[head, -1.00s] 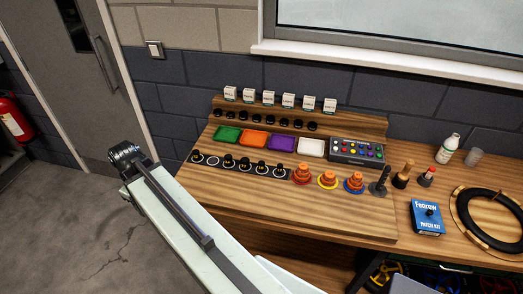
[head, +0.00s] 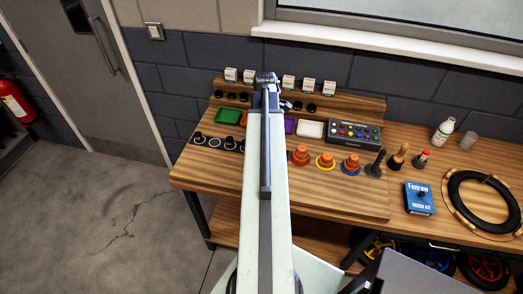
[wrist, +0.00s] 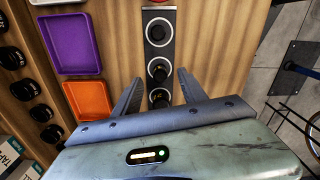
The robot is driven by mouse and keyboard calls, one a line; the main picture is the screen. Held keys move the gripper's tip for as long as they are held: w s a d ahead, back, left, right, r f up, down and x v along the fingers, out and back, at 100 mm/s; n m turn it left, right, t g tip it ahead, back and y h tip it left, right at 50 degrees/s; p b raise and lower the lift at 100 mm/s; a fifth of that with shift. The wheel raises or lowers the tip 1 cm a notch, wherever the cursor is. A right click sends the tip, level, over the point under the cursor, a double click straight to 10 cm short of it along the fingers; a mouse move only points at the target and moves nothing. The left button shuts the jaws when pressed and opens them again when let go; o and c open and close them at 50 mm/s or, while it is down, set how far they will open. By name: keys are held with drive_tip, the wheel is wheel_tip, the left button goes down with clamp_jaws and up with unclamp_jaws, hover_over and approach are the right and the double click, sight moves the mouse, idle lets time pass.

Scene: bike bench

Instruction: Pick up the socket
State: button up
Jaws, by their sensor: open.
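Several small black sockets (wrist: 159,70) stand on white-ringed spots of a dark strip. In the wrist view the strip (wrist: 155,51) runs up the middle of the picture, and one socket (wrist: 159,97) shows low between the fingers. The top ring is dark inside, and I cannot tell whether a socket fills it. My gripper (wrist: 160,77) is open, its two fingers on either side of the strip, with nothing held. I cannot tell which socket is meant.
Purple (wrist: 72,42) and orange (wrist: 88,98) trays lie left of the strip in the wrist view. In the head view, orange-topped stacks (head: 301,155), a button box (head: 354,132) and a white tray (head: 311,129) stand to the right. A wooden step with small white boxes is behind.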

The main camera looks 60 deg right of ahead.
drive_tip(key=f+b, duration=0.6)
drive_tip(key=f, duration=0.1)
drive_tip(key=shift+w+a, duration=0.15)
drive_tip(key=shift+w, duration=0.25)
drive_tip(key=shift+r, duration=0.25)
clamp_jaws()
